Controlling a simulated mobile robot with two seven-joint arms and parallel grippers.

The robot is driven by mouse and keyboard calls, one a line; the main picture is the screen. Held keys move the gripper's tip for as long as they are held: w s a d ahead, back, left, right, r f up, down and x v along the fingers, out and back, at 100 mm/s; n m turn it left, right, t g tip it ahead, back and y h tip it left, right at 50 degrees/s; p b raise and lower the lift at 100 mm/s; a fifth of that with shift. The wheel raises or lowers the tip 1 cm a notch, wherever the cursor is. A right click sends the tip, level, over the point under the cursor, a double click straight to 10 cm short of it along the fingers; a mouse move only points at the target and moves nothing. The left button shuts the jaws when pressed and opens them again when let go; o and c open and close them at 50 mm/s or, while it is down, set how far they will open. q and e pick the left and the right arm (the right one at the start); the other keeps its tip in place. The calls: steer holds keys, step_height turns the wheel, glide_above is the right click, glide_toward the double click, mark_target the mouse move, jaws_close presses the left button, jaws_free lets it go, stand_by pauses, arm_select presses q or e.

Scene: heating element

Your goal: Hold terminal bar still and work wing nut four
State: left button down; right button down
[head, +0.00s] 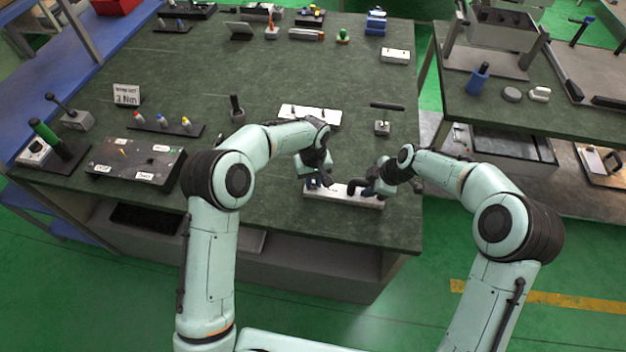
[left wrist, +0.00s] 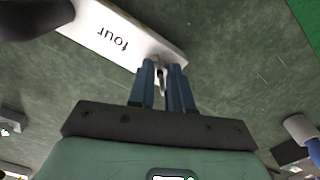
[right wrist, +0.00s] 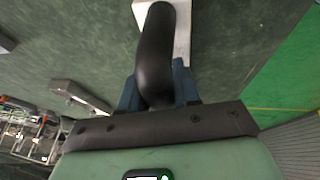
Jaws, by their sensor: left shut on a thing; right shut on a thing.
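The white terminal bar (head: 340,197) lies near the front right of the green bench top. In the left wrist view the bar (left wrist: 95,32) carries the printed word "four". My left gripper (head: 318,184) is at the bar's left end, its blue fingers (left wrist: 163,66) shut on a small metallic wing nut (left wrist: 162,74) beside that word. My right gripper (head: 366,188) is at the bar's right part. Its blue fingers (right wrist: 158,82) are shut on a thick black curved handle (right wrist: 155,50) joined to the bar. The nut is mostly hidden by the fingers.
A second white block (head: 309,116) lies behind the bar, and a small grey block (head: 382,127) stands to its right. A control panel box (head: 135,163) sits at the left. The bench's right edge is close to my right gripper.

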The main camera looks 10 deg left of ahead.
arm_select(q)
steer(key=m, duration=0.4)
steer(key=shift+m, duration=0.3)
steer(key=m, duration=0.3)
steer(key=shift+m, duration=0.4)
steer(key=m, duration=1.2)
steer(key=shift+m, duration=0.3)
steer(key=m, duration=0.3)
steer(key=shift+m, duration=0.4)
steer(key=m, duration=0.4)
steer(key=shift+d, duration=0.1)
steer(key=c, duration=1.8)
jaws_free()
steer(key=shift+m, duration=1.5)
steer(key=shift+c, duration=0.2)
steer(key=shift+o, duration=0.2)
steer(key=shift+s, duration=0.1)
